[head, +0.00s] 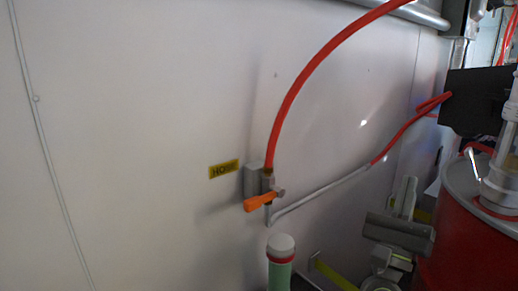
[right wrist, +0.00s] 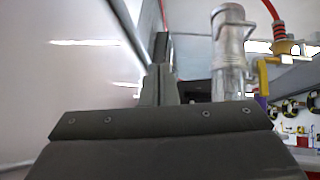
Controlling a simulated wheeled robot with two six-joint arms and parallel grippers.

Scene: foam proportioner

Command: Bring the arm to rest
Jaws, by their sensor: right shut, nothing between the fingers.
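My right gripper (head: 406,190) shows at the lower right of the head view, a dark grey gripper pointing up beside a red tank (head: 462,245). It is shut and empty, with clear space between it and the valve on the wall. In the right wrist view its fingers (right wrist: 159,85) stand together above the wide dark palm. My left gripper is not in view.
A valve with an orange handle (head: 264,202) sits on the pale wall by a yellow label (head: 224,169). A red hose (head: 300,85) rises from it. A green post with a white cap (head: 281,247) stands below. A clear metallic cylinder (right wrist: 229,55) stands right of my fingers.

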